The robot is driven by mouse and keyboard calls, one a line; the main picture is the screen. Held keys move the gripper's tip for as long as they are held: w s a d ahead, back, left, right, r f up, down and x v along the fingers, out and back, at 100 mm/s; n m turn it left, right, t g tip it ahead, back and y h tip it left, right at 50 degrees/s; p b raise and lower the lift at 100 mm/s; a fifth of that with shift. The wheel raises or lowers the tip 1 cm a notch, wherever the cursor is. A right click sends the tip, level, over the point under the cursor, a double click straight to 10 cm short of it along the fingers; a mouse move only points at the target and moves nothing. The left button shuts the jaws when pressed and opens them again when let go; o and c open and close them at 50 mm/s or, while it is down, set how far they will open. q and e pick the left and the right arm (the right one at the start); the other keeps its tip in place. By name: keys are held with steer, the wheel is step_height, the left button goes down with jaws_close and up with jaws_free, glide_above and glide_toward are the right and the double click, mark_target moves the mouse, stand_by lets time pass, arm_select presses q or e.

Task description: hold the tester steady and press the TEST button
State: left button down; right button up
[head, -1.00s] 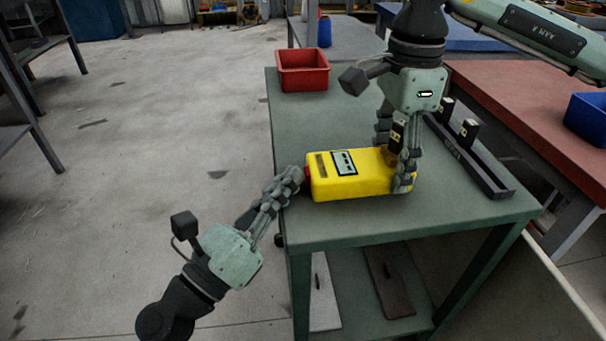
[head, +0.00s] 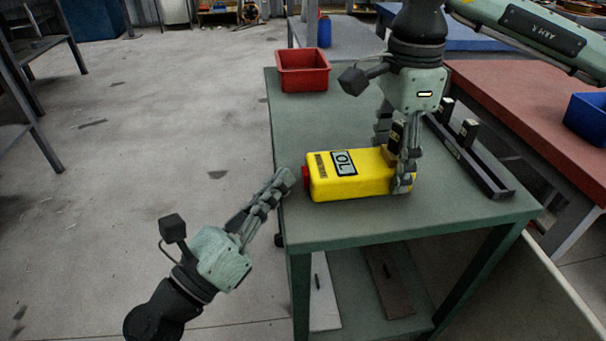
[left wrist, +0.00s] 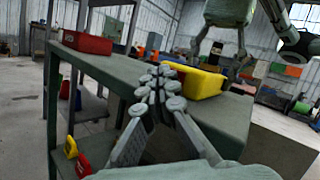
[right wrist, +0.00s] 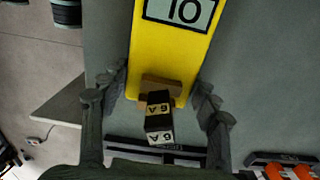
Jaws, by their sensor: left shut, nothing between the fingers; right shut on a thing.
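My right gripper (head: 394,165) is shut on the tester's right part, one finger on each side, as the right wrist view (right wrist: 157,78) also shows. A black block marked 6A (right wrist: 158,115) sits in a brown holder at the tester's end. My left gripper (head: 285,178) is shut and empty, just left of the red button with a small gap. In the left wrist view the fingers partly cover the tester (left wrist: 200,84).
A red bin (head: 303,71) stands at the table's back left. A dark rack (head: 480,168) with black blocks lies along the right of the table (head: 345,225). A red-topped table (head: 530,100) with a blue bin (head: 588,118) is further right.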

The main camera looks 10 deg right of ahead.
arm_select(q)
steer(key=shift+a, duration=2.55)
arm_select(e)
steer(key=o, duration=1.5)
